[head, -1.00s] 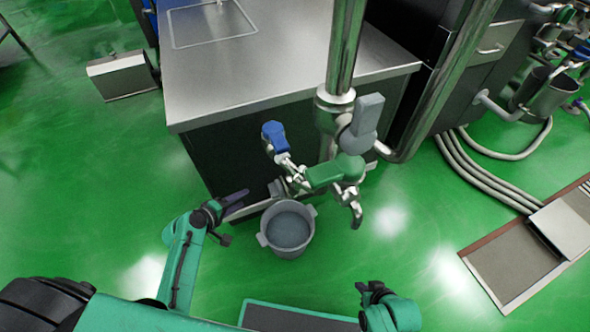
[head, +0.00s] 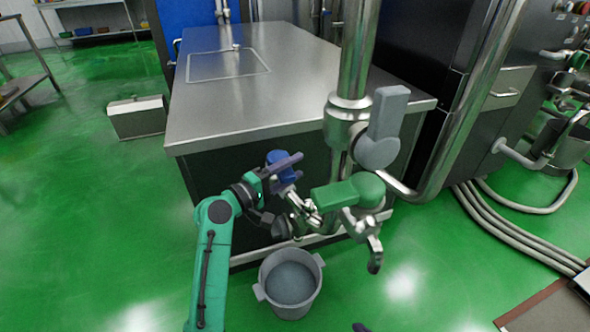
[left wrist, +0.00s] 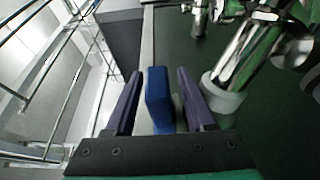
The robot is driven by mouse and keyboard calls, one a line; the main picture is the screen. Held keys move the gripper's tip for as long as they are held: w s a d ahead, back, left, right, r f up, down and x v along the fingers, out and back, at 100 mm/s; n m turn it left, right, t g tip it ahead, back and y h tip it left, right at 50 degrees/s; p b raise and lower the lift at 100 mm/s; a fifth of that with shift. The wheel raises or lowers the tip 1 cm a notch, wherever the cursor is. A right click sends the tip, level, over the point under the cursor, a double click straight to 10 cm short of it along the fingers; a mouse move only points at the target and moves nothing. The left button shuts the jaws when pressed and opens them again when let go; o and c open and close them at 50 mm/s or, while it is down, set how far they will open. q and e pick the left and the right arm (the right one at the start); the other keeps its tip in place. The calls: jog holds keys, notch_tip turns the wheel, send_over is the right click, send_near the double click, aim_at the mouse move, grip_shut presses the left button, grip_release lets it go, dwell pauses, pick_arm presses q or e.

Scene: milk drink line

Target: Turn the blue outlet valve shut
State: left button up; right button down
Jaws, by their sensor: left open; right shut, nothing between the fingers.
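The blue outlet valve handle (head: 277,158) sits on a metal pipe fitting in front of the steel counter's dark side. My left gripper (head: 287,168) is at the handle, with a purple finger crossing in front of it. In the left wrist view, the blue handle (left wrist: 158,98) stands between the two spread fingers of the left gripper (left wrist: 158,90), with small gaps showing on both sides. Of my right gripper (head: 361,327), only a dark purple tip shows at the bottom edge of the head view, away from the valve.
A green-handled valve (head: 350,192) and a grey lever (head: 385,130) are close on the right. A grey bucket (head: 290,283) stands on the floor below. The steel counter (head: 250,95) is behind, with a vertical pipe (head: 358,60) beside it.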

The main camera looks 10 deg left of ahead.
pick_arm(q)
jog(key=shift+w+d, duration=0.2)
jog(key=shift+w, duration=0.15)
grip_shut()
jog(key=shift+f, duration=0.1)
dwell(1.1)
